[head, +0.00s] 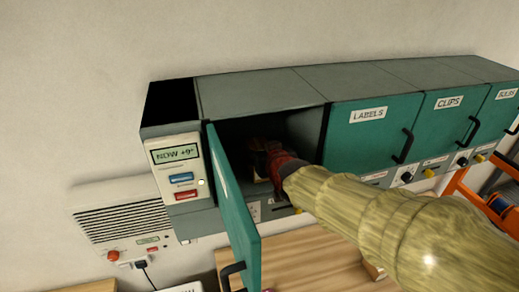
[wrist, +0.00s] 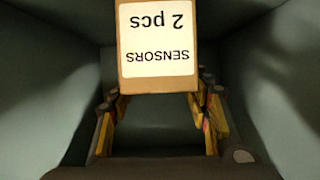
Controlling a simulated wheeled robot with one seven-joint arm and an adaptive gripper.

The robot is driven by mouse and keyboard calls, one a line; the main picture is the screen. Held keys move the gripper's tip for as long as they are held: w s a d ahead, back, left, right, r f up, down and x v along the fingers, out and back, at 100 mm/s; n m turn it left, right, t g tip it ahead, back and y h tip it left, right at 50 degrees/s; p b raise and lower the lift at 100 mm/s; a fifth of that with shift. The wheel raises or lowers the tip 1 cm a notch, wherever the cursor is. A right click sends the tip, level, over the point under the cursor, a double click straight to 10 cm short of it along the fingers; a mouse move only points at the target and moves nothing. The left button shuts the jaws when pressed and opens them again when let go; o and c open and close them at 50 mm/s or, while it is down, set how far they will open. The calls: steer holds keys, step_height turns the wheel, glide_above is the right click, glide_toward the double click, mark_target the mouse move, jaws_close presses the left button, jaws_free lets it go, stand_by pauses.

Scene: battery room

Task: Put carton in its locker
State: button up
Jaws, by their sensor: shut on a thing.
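The carton (wrist: 158,84) is a brown box with a white label reading "SENSORS 2 pcs", upside down in the wrist view. My gripper (wrist: 161,100) is shut on it, with a yellowish finger on each side. The open locker (head: 308,130) is the leftmost compartment in the head view, dark inside, and my gripper (head: 265,160) reaches into it. Its green door (head: 233,205) is swung open to the left of my arm. In the wrist view the locker's grey walls surround the carton. Whether the carton touches the floor is hidden.
Closed green doors marked LABELS (head: 367,140), CLIPS (head: 450,125) and BULBS continue to the right. A control panel (head: 174,170) reading "NOW +9°" stands left of the open locker. A wooden surface (head: 310,262) lies below, and an orange frame (head: 470,195) stands at right.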

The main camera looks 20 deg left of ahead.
steer(key=shift+f, duration=0.1)
steer(key=shift+f, duration=0.1)
steer(key=o, duration=1.3)
